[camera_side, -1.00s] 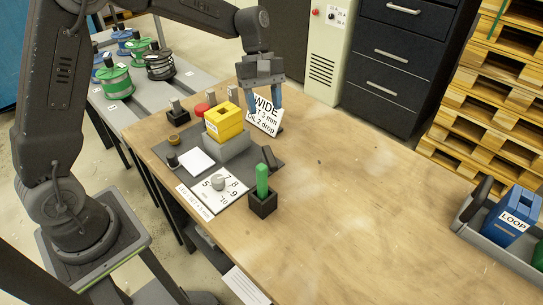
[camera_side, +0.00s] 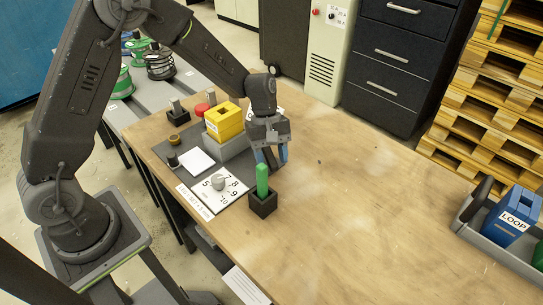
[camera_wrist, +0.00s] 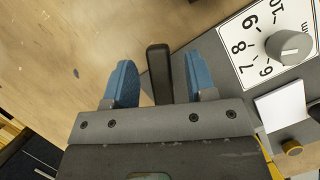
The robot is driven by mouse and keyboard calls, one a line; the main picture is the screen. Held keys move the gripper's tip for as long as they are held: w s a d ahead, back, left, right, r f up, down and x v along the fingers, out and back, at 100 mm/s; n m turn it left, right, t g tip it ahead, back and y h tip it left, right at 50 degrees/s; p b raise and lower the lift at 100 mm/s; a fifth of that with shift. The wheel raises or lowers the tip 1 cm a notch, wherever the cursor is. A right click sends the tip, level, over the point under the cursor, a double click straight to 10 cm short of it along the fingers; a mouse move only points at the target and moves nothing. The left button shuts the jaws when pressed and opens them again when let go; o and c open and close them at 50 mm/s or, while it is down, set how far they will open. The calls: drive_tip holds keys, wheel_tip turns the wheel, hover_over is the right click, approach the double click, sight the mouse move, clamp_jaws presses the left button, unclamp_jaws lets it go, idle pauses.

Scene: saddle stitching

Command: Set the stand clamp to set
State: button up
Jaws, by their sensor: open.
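A dark upright lever, which looks like the stand clamp (camera_wrist: 158,72), is at the edge of the grey base plate (camera_wrist: 205,50) in the wrist view. In the side view it is mostly hidden by my gripper (camera_side: 271,160). My gripper (camera_wrist: 161,88) is open, with one blue finger on each side of the lever and a visible gap to both. I cannot tell how far down the fingers reach along it. The grey stand block (camera_side: 233,146) carries a yellow block (camera_side: 222,115) just left of my gripper.
A green-handled tool stands in a black holder (camera_side: 263,205) close in front of my gripper. A numbered dial plate with a grey knob (camera_side: 218,183) and a white pad (camera_side: 197,160) lie left. A tray with a blue LOOP block (camera_side: 511,217) is far right. The middle tabletop is clear.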

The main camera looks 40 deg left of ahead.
clamp_jaws()
idle(0.5)
